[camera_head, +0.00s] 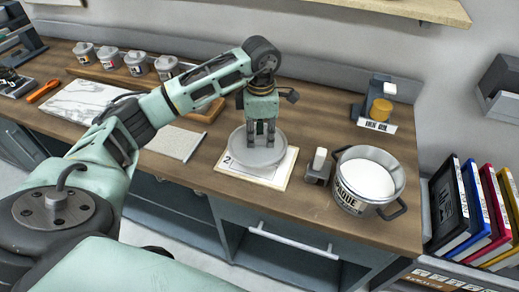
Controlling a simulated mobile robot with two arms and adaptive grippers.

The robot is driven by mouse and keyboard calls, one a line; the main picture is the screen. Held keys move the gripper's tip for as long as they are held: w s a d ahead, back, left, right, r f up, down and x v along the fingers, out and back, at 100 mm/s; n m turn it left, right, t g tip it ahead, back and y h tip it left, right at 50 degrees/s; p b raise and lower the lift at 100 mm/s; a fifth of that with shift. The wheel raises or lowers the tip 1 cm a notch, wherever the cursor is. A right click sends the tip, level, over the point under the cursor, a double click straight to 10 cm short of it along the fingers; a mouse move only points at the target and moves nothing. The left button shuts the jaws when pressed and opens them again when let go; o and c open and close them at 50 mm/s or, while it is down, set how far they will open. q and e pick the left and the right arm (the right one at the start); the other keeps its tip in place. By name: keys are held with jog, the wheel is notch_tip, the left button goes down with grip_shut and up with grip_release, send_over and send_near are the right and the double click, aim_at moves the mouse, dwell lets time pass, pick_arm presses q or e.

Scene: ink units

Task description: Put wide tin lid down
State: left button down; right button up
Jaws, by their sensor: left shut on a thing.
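The wide tin lid (243,153) is a round grey disc over a white numbered mat (229,168) with a wooden edge. My left gripper (261,142) points straight down at the middle of the lid and is shut on it, probably by a knob that the fingers hide. I cannot tell whether the lid touches the mat or hangs just above it. A wide metal tin (354,204) with side handles and a dark label stands open to the right, with white contents (368,179). My right gripper is not in view.
A small dark block with a white top (318,166) stands between mat and tin. Several small lidded pots (135,63) line the back left. A marble slab (82,101) and pale board (175,142) lie left.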

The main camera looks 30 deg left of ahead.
aim_at(260, 149)
pick_arm(q)
notch_tip(260, 149, down, 2)
notch_tip(260, 149, down, 4)
jog(key=shift+r+p, duration=0.1)
jog(key=shift+p, duration=0.7)
jog(key=shift+f, duration=0.3)
jog(key=c, duration=1.6)
grip_release()
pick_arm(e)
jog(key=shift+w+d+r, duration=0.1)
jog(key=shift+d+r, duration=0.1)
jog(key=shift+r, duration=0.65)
pick_arm(q)
jog(key=shift+r, duration=0.1)
